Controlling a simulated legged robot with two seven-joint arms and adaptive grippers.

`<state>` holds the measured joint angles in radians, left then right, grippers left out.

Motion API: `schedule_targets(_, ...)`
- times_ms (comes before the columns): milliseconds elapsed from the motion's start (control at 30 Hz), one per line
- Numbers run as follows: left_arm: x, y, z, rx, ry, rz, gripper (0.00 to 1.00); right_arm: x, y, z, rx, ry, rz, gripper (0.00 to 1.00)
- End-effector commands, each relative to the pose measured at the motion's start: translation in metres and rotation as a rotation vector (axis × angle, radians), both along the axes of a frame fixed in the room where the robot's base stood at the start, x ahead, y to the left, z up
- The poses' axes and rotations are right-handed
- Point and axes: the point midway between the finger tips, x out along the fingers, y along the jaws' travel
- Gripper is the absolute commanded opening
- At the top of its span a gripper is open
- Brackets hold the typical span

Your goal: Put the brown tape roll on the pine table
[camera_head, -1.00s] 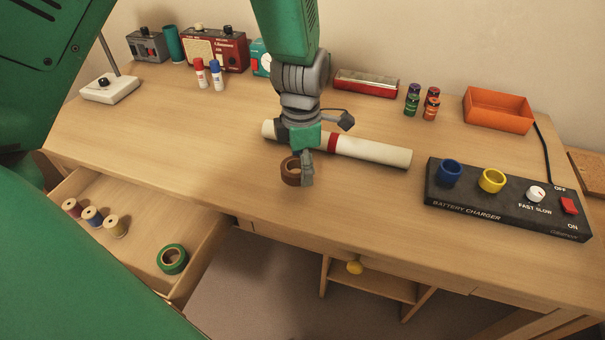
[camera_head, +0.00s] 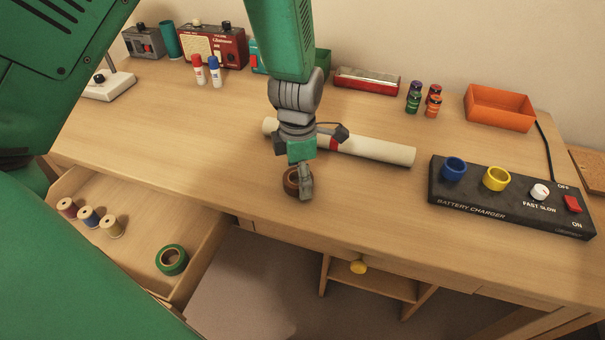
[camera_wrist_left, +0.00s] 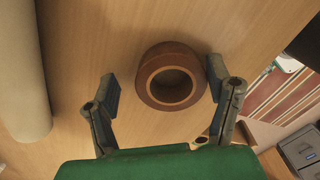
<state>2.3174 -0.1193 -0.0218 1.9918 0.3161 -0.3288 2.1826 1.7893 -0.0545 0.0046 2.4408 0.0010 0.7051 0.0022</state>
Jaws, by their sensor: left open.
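The brown tape roll (camera_head: 289,184) is at the pine table's (camera_head: 380,215) front middle, partly hidden behind my left gripper (camera_head: 304,190) in the head view. In the left wrist view the roll (camera_wrist_left: 171,76) shows its round hole and appears to rest on the wood. My left gripper (camera_wrist_left: 163,82) is open, with one finger on each side of the roll. The right finger is close against the roll, and a wide gap separates it from the left finger. My right gripper is not in view.
A white tube with a red band (camera_head: 375,150) lies behind the roll. A battery charger (camera_head: 510,198) stands at the right, an orange tray (camera_head: 499,108) behind it. An open drawer (camera_head: 140,240) at the left holds thread spools and a green tape roll (camera_head: 172,260).

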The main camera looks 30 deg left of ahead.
Motion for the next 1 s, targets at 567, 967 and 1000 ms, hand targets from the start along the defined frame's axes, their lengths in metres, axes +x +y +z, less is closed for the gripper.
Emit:
schedule_targets(567, 0.001, -0.002, 0.094, 0.004, -0.004, -0.002, 0.73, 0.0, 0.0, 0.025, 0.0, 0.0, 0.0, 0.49)
schedule_targets(967, 0.0, -0.002, 0.125, 0.003, 0.0, -0.002, 0.73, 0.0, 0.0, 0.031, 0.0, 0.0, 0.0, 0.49)
schedule_targets(1000, 0.0, -0.002, 0.125, 0.003, 0.0, -0.002, 0.73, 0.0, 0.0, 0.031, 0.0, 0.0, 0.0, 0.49)
